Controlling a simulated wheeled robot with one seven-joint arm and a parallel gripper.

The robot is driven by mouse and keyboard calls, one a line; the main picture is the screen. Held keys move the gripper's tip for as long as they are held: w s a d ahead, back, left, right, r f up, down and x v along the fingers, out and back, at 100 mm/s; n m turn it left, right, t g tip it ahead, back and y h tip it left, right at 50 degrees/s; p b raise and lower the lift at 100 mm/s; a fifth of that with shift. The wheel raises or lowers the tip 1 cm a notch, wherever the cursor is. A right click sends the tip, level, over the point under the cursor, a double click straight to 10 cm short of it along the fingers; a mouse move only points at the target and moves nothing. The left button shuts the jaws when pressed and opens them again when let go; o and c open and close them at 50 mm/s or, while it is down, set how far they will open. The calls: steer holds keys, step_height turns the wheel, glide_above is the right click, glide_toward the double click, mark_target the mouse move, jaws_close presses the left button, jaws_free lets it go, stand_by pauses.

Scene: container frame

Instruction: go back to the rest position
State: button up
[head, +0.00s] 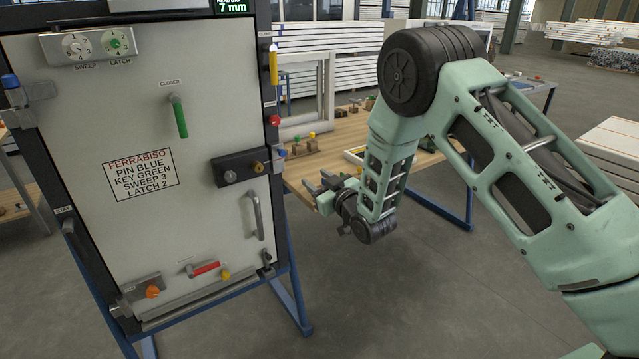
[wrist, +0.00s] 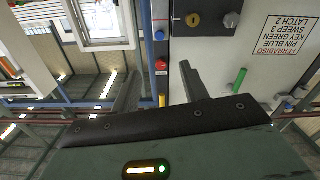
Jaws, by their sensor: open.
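My arm (head: 400,150) reaches in from the right and bends down at its elbow. My gripper (head: 318,182) is to the right of the upright door panel (head: 200,110), in front of the wooden bench. Its fingers point left toward the panel's side. In the wrist view my gripper (wrist: 159,68) shows two dark fingers spread apart. Nothing is held between them. The panel's frame edge, with a red knob and a blue knob, lies beyond the gap. I cannot tell the exact distance to the frame.
The panel carries a green closer handle (head: 180,118), a grey pull handle (head: 256,215), a lock box (head: 240,167) and a red lever (head: 205,268). A yellow handle (head: 273,64) and red knob (head: 275,120) sit on its right frame. Small parts lie on the bench (head: 345,130). Floor is clear below.

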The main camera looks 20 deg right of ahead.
steer(key=shift+a+r, duration=0.1)
steer(key=s+a+r+g+h, duration=0.1)
steer(key=s+a+r+g, duration=0.3)
steer(key=s, duration=0.6)
steer(key=s+a+r+g, duration=0.1)
steer(key=s+a+g, duration=0.5)
steer(key=s, duration=0.4)
steer(key=s+d+r+n+g+h, duration=0.1)
steer(key=s+d+g+h, duration=0.1)
steer(key=s, duration=1.1)
steer(key=s+d+r+g+h, duration=0.2)
steer(key=s+g, duration=0.3)
steer(key=s, duration=0.8)
steer(key=shift+d+n, duration=0.4)
steer(key=shift+d, duration=0.25)
steer(key=shift+s, duration=0.1)
